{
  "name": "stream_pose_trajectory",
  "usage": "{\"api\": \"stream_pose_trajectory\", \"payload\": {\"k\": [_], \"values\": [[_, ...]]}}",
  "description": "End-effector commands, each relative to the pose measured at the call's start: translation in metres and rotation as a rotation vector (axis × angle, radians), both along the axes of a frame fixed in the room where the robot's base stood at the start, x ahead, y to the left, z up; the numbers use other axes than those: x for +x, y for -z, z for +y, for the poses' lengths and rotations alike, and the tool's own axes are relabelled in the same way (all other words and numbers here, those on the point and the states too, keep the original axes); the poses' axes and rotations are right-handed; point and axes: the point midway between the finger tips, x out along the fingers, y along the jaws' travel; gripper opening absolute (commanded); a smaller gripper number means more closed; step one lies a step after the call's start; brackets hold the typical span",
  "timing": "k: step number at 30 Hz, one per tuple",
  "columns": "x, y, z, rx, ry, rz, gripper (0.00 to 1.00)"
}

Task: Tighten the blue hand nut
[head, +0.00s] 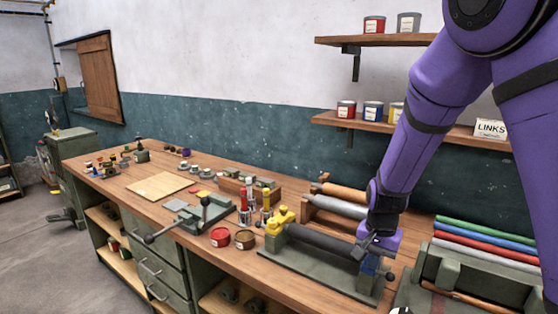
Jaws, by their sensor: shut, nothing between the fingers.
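A dark roller (318,243) lies in a green-grey stand (308,268) on the bench. A yellow knobbed part (279,219) sits at its left end. My gripper (363,247) is shut and empty, close to that end of the roller. I cannot tell whether it touches the nut, and the nut's seating cannot be made out.
More rollers (335,207) lie behind the stand. Coloured rods (487,240) rest on a green unit at the right. Shelves with tins (372,111) hang above.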

Motion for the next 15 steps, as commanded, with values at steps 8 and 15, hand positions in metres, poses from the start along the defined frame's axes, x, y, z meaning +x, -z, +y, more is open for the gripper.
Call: {"api": "stream_pose_trajectory", "payload": {"k": [8,15], "values": [[-0.0062,0.0091,0.0017,-0.007,-0.002,0.022,0.00],[-0.0052,0.0093,0.0070,-0.006,-0.006,0.022,0.00]]}}
